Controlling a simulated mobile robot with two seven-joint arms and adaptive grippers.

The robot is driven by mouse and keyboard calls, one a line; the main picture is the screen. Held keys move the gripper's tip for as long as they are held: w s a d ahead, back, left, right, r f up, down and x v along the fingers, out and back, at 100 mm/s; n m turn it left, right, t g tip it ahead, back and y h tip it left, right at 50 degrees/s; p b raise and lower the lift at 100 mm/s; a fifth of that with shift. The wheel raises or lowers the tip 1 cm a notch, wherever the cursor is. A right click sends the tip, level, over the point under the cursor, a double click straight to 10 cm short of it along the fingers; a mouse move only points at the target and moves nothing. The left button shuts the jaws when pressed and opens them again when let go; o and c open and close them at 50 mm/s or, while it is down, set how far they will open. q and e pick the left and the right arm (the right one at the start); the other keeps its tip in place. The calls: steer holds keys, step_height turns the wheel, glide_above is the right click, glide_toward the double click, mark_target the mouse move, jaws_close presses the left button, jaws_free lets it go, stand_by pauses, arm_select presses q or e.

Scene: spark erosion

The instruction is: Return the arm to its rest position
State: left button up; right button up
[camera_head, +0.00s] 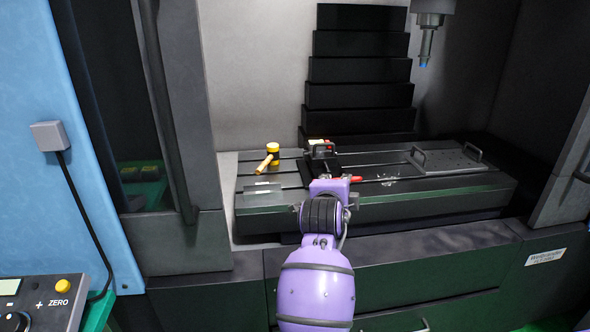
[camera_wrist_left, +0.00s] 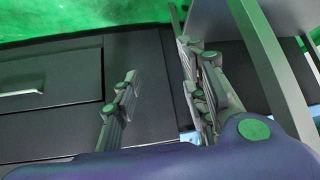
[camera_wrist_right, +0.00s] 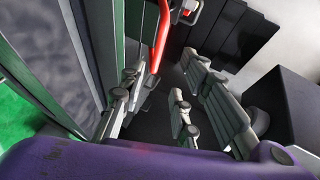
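My right arm (camera_head: 318,285) reaches forward from the bottom centre of the head view to the machine table. Its gripper fingers cannot be made out clearly there. In the right wrist view the right gripper (camera_wrist_right: 155,103) is open, its fingers apart with nothing seen held between them. A red handle (camera_wrist_right: 162,35) runs down close to its left finger; I cannot tell whether they touch. The red handle (camera_head: 346,179) also shows just beyond the wrist in the head view. My left gripper (camera_wrist_left: 160,98) is open and empty in the left wrist view, and not seen in the head view.
A dark vise-like device (camera_head: 319,150) stands on the slotted machine table (camera_head: 455,197). A yellow mallet (camera_head: 272,149) lies left of it, and a plate with handles (camera_head: 447,160) lies right. The spindle (camera_head: 427,45) hangs above right. The door handle (camera_head: 165,110) stands left.

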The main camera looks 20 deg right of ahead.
steer(key=w+a+r+n+t+y, duration=0.2)
steer(key=a+n+t, duration=0.3)
steer(key=n, duration=0.6)
steer(key=s+a+f+n+g+y+p, duration=0.1)
steer(key=s+a+f+n+y, duration=0.1)
steer(key=s+a+f+n, duration=0.4)
steer(key=s+a+f+n+y+p, duration=0.1)
steer(key=s+f+n+y, duration=0.15)
steer(key=f, duration=0.65)
arm_select(q)
steer(key=r, duration=0.2)
steer(key=w+d+r+p, duration=0.1)
arm_select(e)
steer(key=s+a+f+n+g, duration=0.1)
steer(key=s+f+g, duration=0.1)
steer(key=s+f, duration=0.6)
steer(key=s+a+f+n+g+y, duration=0.1)
steer(key=s+f, duration=0.6)
steer(key=s, duration=1)
steer(key=s+a+f+n+g+y, duration=0.1)
steer(key=s+a+f+n+g, duration=0.1)
steer(key=s+f, duration=0.6)
steer(key=s+g, duration=0.1)
steer(key=s, duration=0.4)
steer(key=shift+s+a+f+n+g, duration=0.2)
steer(key=shift+f+n+g, duration=0.15)
steer(key=shift+g, duration=0.05)
